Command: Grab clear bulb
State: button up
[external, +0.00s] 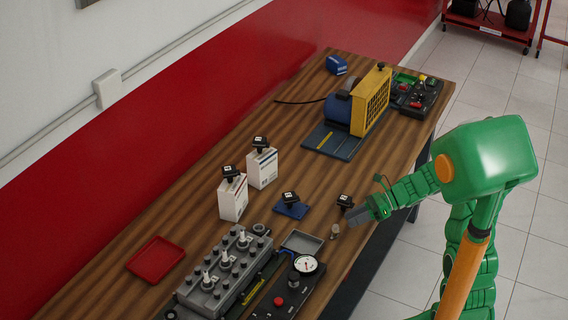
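A small pale, greyish object that looks like the clear bulb (335,231) is on the wooden table near its right edge. It is too small to make out in detail. My gripper (358,214) is just to the right of and slightly above it in the picture, low over the table edge. A gap seems to show between the gripper and the bulb. The fingers are small and dark here, and I cannot tell whether they are open or shut.
A black-topped item (345,201) stands close behind my gripper. A grey engine block (225,272), a gauge box (292,287), a grey tray (302,242) and a red tray (155,259) are nearby. White boxes (233,198) and a yellow-framed machine (371,100) stand further back.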

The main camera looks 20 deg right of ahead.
aim_at(335, 228)
jog(key=shift+f+x, duration=0.2)
jog(key=shift+x, duration=1.6)
jog(key=shift+f+x, duration=0.15)
jog(key=shift+x, duration=1.65)
jog(key=shift+s+d, duration=0.15)
jog(key=shift+d, duration=0.05)
jog(key=shift+c, duration=0.3)
grip_shut()
